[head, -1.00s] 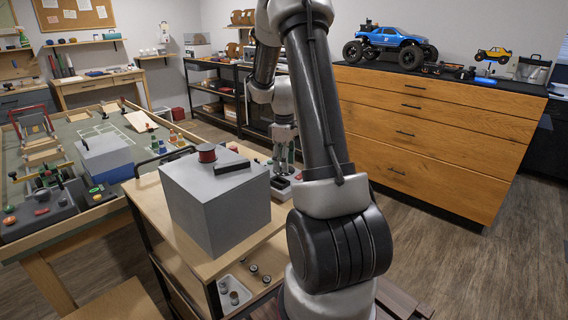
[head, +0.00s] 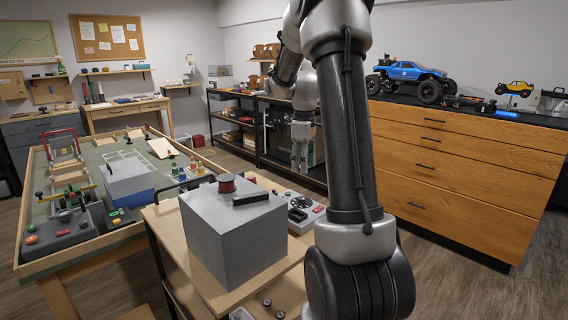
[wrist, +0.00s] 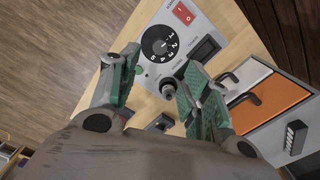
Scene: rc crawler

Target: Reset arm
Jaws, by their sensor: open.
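My gripper (head: 302,158) hangs pointing down from my raised arm in the head view, beyond the grey box. In the wrist view my gripper (wrist: 155,82) is open, with its green-padded fingers spread apart and nothing held between them. Below the fingers is a control unit (wrist: 208,28) with a numbered black dial (wrist: 160,43) and a red switch (wrist: 184,12). The control unit also shows in the head view (head: 300,212), on the wooden cart top. The fingers appear apart from the unit.
A track table (head: 130,220) is at left. A wooden drawer cabinet (head: 460,170) at right carries a blue truck (head: 408,73). Dark shelves (head: 235,130) stand behind. Floor (head: 440,270) before the cabinet is clear.

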